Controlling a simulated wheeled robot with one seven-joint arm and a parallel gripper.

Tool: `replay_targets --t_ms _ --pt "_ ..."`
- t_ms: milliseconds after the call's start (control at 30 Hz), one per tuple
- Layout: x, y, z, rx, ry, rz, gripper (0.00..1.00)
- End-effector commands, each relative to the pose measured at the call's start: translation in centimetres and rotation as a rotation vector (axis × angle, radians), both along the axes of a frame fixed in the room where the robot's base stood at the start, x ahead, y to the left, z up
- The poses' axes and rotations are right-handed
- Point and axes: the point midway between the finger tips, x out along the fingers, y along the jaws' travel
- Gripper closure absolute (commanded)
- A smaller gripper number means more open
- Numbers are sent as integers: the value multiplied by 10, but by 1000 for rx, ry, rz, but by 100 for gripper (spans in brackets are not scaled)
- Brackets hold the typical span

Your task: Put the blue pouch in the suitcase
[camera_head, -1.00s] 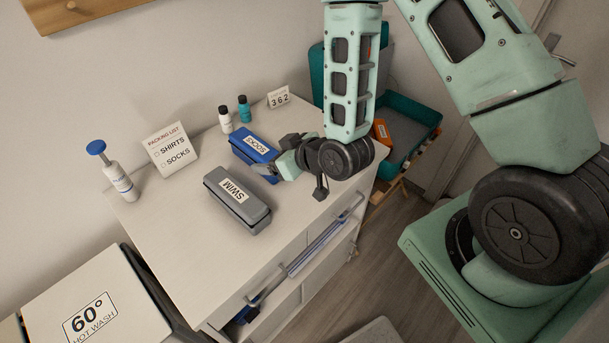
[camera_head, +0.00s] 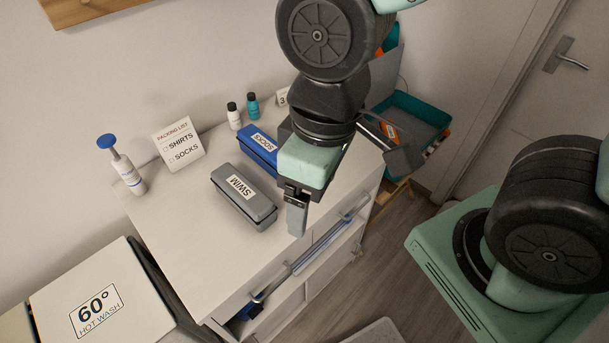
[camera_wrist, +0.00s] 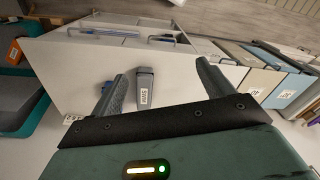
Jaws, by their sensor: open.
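The blue pouch (camera_head: 262,148), labelled SOCKS, lies on the white dresser top behind a grey pouch (camera_head: 243,197) labelled SWIM. My arm covers part of its right end. The teal suitcase (camera_head: 437,112) stands open right of the dresser, with an orange item (camera_head: 389,132) inside; my arm hides part of it. My gripper (camera_head: 348,184) is open and empty above the dresser's front right part, apart from both pouches. In the wrist view the grey pouch (camera_wrist: 144,88) shows between the open fingers, farther off; the blue pouch is not clear there. The suitcase (camera_wrist: 30,98) is at the left.
A pump bottle (camera_head: 122,167), a packing list card (camera_head: 178,143) and two small bottles (camera_head: 243,112) stand at the dresser's back. A drawer below is partly open with blue inside. A hot wash box (camera_head: 95,300) is at lower left. The dresser's front left is clear.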

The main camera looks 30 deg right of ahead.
Motion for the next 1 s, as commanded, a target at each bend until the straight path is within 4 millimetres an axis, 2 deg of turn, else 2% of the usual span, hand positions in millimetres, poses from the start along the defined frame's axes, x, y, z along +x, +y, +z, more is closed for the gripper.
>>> replay_targets --t_ms 67,167,333,500,600,800,1000 --pt "15 1 -8 20 -16 -11 20" --pt "48 5 -27 70 -72 -24 20" --pt "110 4 -67 177 -211 -49 20" --pt "159 -7 -103 277 -361 -81 20" --pt "179 -19 -122 331 -455 -105 20" --pt "203 -49 -152 421 -652 -175 20" --pt "203 -84 -168 481 -851 -268 20"
